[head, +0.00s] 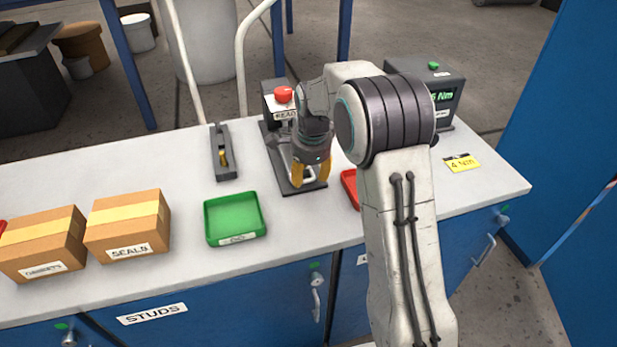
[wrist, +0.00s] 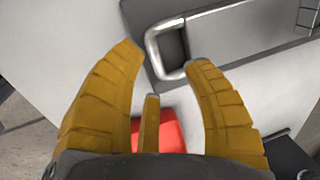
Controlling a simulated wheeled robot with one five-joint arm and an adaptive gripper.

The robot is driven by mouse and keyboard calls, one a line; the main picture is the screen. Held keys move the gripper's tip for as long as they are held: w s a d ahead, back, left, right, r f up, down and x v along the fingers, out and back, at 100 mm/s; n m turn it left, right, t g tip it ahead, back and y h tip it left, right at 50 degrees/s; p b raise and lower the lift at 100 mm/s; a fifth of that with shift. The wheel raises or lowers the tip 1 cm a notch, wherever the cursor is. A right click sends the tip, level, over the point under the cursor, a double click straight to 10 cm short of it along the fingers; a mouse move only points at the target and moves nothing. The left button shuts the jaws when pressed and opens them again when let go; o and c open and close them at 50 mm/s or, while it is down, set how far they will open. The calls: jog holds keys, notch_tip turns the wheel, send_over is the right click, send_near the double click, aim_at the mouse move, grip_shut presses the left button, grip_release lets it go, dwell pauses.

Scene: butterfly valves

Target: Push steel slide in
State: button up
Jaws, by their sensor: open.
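The steel slide (head: 283,160) lies on a dark base plate in front of a box with a red button on the bench. Its pale loop handle (head: 309,181) is at the near end, partly behind my fingers. In the wrist view the grey slide body (wrist: 235,32) runs to the upper right, with the loop handle (wrist: 163,50) at its near end. My gripper (head: 312,178) is open, its yellow fingers pointing down over the handle end. In the wrist view the gripper (wrist: 165,75) has its fingertips spread close to the handle; I cannot tell whether they touch it.
A green tray (head: 236,242), a grey fixture with a yellow part (head: 222,152) and two cardboard boxes (head: 128,226) are to the left. A red tray (head: 350,186) is partly behind my arm. A display unit (head: 442,95) and a yellow card (head: 462,163) are right.

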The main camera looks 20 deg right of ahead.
notch_tip(320, 180, up, 10)
jog(key=s, duration=0.2)
jog(key=shift+s, duration=0.2)
jog(key=shift+f, duration=0.1)
dwell(0.5)
